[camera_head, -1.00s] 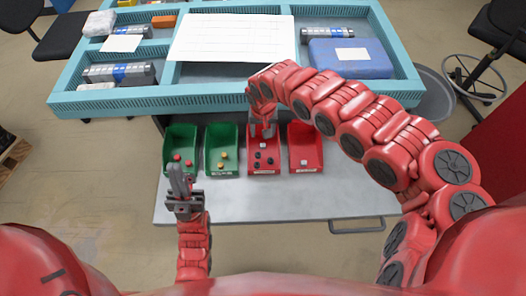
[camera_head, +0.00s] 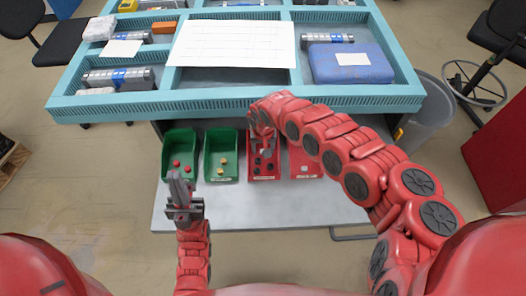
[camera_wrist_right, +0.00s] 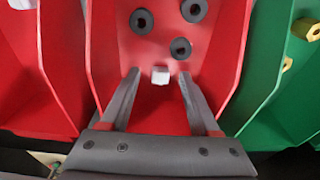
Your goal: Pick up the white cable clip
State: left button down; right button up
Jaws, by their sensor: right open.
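A small white cable clip (camera_wrist_right: 160,75) lies in a red bin (camera_wrist_right: 113,50), below several black rings, in the right wrist view. My right gripper (camera_wrist_right: 159,80) is open over this bin, one finger on each side of the clip in the picture. Whether the fingers are level with the clip or touch it, I cannot tell. In the head view my right gripper (camera_head: 264,142) reaches down into the same bin, the left of two red ones, and partly covers its contents. My left gripper (camera_head: 180,186) stands upright in front of the green bins, away from the clip; its fingers look close together.
Another red bin (camera_head: 304,160) holds a white piece. Two green bins stand left: one (camera_head: 180,150) with red pieces, one (camera_head: 221,155) with yellow pieces. A blue-green tray (camera_head: 240,105) is behind. The grey tabletop (camera_head: 280,205) in front is clear.

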grip_shut()
dwell(0.3)
